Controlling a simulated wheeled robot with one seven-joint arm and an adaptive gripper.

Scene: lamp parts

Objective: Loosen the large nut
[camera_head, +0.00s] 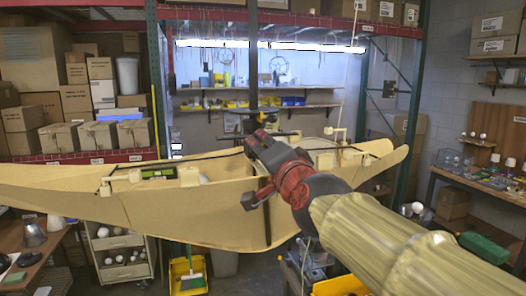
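My arm reaches in from the lower right, and its red wrist ends in my dark gripper (256,130) near the middle of the view. The gripper is in front of or at a dark vertical post (253,60); I cannot tell whether it touches it. The finger area is small and dark, so I cannot tell whether it is open or shut. I cannot make out the large nut; the gripper and wrist cover part of the area around the post.
A long beige boat-shaped body (110,210) spans the view behind my arm. Shelves with boxes (100,92) stand at the left, a bench with small parts (480,178) at the right, and a drawer cart (120,255) and a yellow bucket (187,275) below.

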